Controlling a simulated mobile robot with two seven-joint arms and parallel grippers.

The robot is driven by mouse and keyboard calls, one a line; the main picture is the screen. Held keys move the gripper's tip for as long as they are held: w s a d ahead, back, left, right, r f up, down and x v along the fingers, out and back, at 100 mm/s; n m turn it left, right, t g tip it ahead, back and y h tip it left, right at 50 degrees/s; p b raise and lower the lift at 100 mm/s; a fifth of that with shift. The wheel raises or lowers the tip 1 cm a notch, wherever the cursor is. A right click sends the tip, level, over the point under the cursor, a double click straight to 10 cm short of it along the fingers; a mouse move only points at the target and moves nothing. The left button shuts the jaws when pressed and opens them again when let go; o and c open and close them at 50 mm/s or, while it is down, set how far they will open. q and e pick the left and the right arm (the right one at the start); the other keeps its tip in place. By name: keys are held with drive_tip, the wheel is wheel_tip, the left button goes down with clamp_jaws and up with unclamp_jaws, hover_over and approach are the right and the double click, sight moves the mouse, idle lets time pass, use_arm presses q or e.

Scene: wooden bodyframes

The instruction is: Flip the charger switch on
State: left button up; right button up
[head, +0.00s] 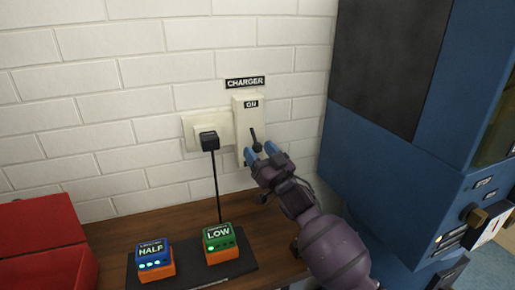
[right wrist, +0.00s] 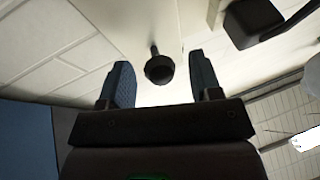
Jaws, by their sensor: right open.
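The charger switch is a pale panel (head: 242,110) on the white brick wall under a "CHARGER" sign (head: 245,83), with an "ON" label (head: 251,104) near its top. Its dark lever (head: 255,140) sticks out below the label. My right gripper (head: 260,153) is open, its blue fingertips at the lower part of the panel just below the lever. In the right wrist view the lever's round knob (right wrist: 159,70) shows between and beyond the two open fingers (right wrist: 160,85). I cannot tell whether the knob touches them. My left gripper is not in view.
A black plug (head: 209,141) sits in an outlet left of the switch, its cord hanging down. Batteries marked "HALF" (head: 152,252) and "LOW" (head: 219,236) stand on a dark mat on the wooden counter. A red box (head: 40,228) is at left, a blue machine (head: 390,165) at right.

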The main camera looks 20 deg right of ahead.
drive_tip(key=shift+w+a+r, duration=0.15)
drive_tip(key=shift+w+r, duration=0.1)
drive_tip(key=shift+w, duration=0.35)
clamp_jaws()
